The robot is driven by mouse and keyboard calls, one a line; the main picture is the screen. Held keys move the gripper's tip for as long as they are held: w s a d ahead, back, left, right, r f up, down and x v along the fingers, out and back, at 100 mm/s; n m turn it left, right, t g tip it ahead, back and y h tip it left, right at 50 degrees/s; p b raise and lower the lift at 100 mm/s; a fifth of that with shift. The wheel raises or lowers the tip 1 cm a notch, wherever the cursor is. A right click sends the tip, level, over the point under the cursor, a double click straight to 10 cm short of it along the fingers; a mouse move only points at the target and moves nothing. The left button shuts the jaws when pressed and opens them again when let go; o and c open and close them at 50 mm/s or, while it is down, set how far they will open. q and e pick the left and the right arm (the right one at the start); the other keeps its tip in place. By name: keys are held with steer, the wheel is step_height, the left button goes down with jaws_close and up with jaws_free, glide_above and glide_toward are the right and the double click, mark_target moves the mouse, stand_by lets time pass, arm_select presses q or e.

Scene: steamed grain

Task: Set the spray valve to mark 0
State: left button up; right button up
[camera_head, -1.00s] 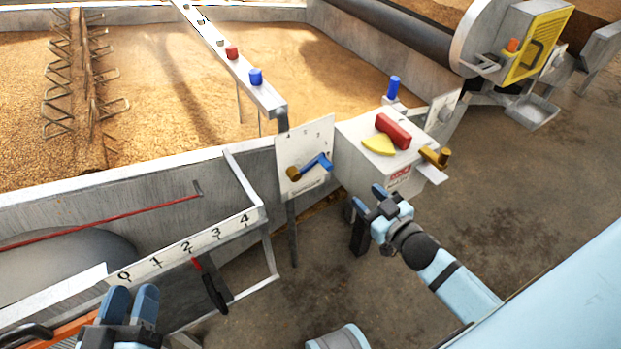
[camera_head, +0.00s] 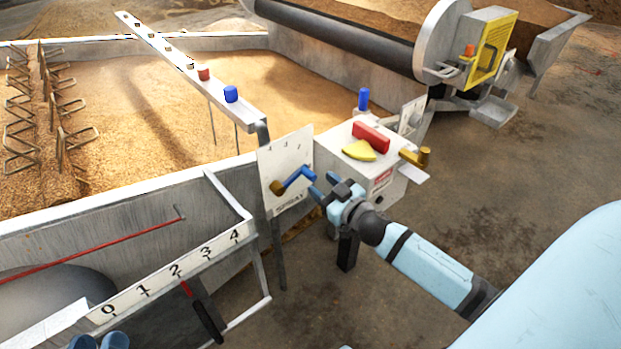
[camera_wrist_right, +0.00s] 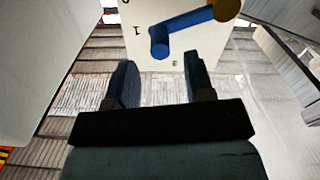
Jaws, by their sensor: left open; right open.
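The spray valve is a white plate (camera_head: 302,145) marked SPRAY on the pan's side, with small marks along its top that I cannot read surely. Its blue lever (camera_head: 299,175) runs from a brass hub (camera_head: 277,188) up and to the right. My right gripper (camera_head: 322,187) is open just right of the lever's end. In the right wrist view the blue lever (camera_wrist_right: 187,30) lies beyond the open fingertips (camera_wrist_right: 158,64), its peg end ahead of the gap, apparently not between them. My left gripper (camera_head: 98,342) is open at the bottom left edge, mostly cut off.
A grey box (camera_head: 345,165) with a red block (camera_head: 371,137), a yellow wedge (camera_head: 359,151) and a brass handle (camera_head: 415,157) stands right of the plate. A numbered scale rail (camera_head: 170,278) with a black-handled red lever (camera_head: 206,316) is at lower left. Open floor lies at right.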

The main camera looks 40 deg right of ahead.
mark_target(314, 178)
steer(key=shift+w+a+b, duration=0.2)
steer(key=shift+w+b, duration=0.2)
steer(key=shift+w, duration=2.15)
jaws_close()
